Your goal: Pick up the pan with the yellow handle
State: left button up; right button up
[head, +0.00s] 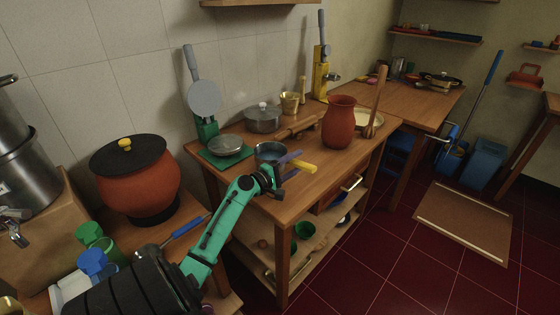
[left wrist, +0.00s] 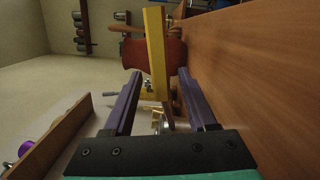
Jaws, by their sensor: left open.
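I cannot tell whether the handle lies between the fingertips or just beyond. The right gripper is not in view.
A large orange pot (head: 138,185) is at left.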

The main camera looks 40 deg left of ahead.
pick_arm(q)
jog(key=w, duration=0.3)
jog(key=shift+d, duration=0.1)
jog(key=shift+w+f, duration=0.1)
jog(key=shift+w, duration=0.35)
jog(key=shift+s, duration=0.1)
grip_shut()
dwell(0.4)
dwell(0.3)
